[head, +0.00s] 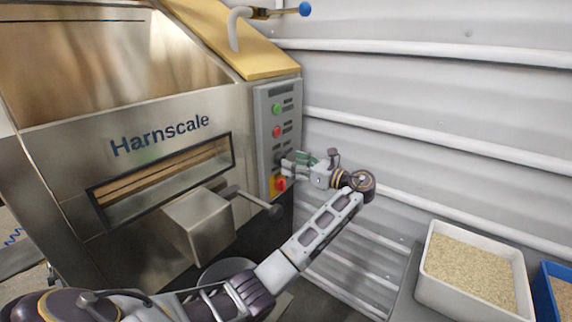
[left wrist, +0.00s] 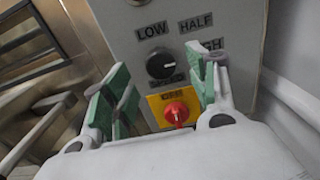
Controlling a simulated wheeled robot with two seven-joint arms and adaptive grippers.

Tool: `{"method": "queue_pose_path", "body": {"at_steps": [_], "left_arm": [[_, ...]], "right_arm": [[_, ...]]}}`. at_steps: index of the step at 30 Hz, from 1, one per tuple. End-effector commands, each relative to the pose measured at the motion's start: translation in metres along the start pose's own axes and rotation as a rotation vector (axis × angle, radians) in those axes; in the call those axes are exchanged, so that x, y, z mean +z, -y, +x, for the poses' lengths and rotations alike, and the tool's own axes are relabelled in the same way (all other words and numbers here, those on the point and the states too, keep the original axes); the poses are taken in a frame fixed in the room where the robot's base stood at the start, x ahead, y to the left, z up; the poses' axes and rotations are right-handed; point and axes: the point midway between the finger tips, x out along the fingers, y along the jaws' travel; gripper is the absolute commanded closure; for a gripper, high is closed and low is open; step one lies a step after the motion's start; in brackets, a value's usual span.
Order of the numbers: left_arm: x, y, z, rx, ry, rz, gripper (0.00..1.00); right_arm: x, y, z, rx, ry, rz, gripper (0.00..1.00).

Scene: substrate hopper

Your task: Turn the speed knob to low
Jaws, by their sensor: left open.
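The speed knob (left wrist: 160,65) is a round black dial on a grey control panel (left wrist: 225,20). The labels LOW and HALF show above it, and a third label at right is partly hidden by a finger. Which label the knob points at is too small to tell. My left gripper (head: 291,162) is open, with its green-padded fingers spread either side of the knob in the wrist view. It appears close in front of the panel; I see no contact with the knob. In the head view the gripper partly hides the knob. My right gripper is out of view.
A red rotary switch (left wrist: 176,112) on a yellow plate sits just below the knob, between the fingers. Green (head: 276,108) and red (head: 277,132) buttons sit higher on the panel. A metal handle (head: 256,202) juts out below left. A tray of grain (head: 425,277) stands at right.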

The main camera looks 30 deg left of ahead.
Motion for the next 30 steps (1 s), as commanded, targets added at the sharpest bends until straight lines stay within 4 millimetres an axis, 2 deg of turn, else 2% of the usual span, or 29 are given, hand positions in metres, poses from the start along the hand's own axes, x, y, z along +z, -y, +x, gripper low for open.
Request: {"method": "queue_pose_path", "body": {"at_steps": [3, 9, 22, 30], "left_arm": [[-0.001, -0.001, 0.015, 0.001, 0.000, -0.002, 0.42], [-0.001, 0.000, 0.032, 0.001, 0.000, -0.001, 0.42], [0.000, 0.000, 0.038, 0.000, -0.001, -0.001, 0.42], [0.000, 0.000, 0.037, 0.000, -0.001, -0.001, 0.77]], "right_arm": [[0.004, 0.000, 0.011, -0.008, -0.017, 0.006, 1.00], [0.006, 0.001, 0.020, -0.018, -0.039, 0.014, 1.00], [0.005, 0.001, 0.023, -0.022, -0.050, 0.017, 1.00], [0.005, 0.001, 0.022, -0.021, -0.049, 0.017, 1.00]]}}
